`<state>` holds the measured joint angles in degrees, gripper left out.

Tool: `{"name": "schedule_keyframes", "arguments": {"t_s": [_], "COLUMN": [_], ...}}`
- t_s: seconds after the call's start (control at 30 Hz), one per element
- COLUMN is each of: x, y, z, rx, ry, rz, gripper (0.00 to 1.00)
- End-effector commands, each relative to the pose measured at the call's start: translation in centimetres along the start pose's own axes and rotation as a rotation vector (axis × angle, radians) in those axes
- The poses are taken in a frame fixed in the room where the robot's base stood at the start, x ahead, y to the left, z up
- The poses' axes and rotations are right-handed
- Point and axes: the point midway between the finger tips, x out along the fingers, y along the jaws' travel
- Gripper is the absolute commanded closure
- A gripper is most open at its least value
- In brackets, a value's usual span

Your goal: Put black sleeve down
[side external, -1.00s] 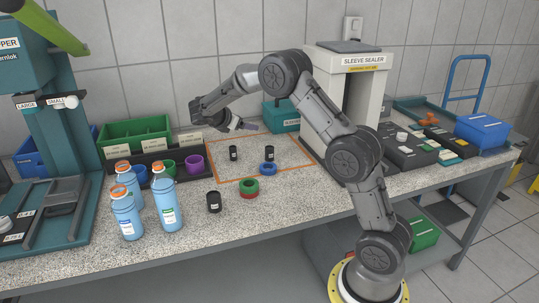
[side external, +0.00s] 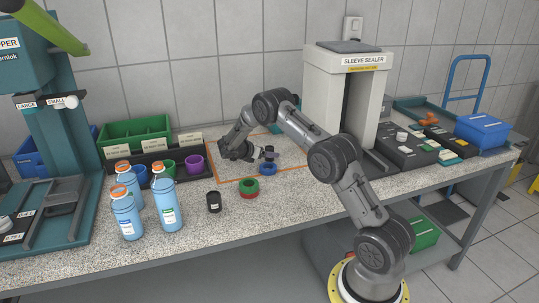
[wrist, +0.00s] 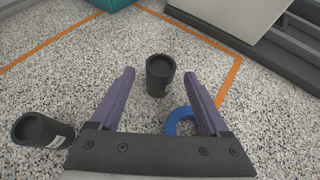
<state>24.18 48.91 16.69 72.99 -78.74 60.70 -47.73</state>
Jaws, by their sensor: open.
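A black sleeve (wrist: 159,76) stands upright on the speckled bench. In the wrist view it is between the fingertips, with a gap on both sides. It also shows in the side view (side external: 269,150), partly covered by the gripper. My gripper (side external: 265,156) is open, low over the bench, its fingers level and pointing at this sleeve. A second black sleeve (wrist: 40,131) is left of the fingers in the wrist view; my gripper hides it in the side view. A third black sleeve (side external: 214,202) stands near the bench's front.
A blue ring (wrist: 181,121) lies beside the right finger. Green and red rings (side external: 249,187) lie stacked nearer the front. Orange tape (side external: 222,182) frames the area. Blue bottles (side external: 167,203) stand at left, and the sleeve sealer (side external: 347,90) is at back right.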

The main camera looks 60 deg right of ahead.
Motion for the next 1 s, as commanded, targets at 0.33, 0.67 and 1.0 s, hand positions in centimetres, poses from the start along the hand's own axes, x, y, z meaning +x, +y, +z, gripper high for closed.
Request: {"name": "schedule_keyframes", "arguments": {"t_s": [0.33,0.67,1.0], "x": [3.4,5.3,5.3], "y": [-0.1,0.0,0.0], "z": [0.7,0.6,0.7], "rx": [0.002,0.001,0.001], "ry": [0.000,0.000,0.000], "rz": [-0.003,0.001,0.000], "gripper": [0.21,0.21,0.73]}}
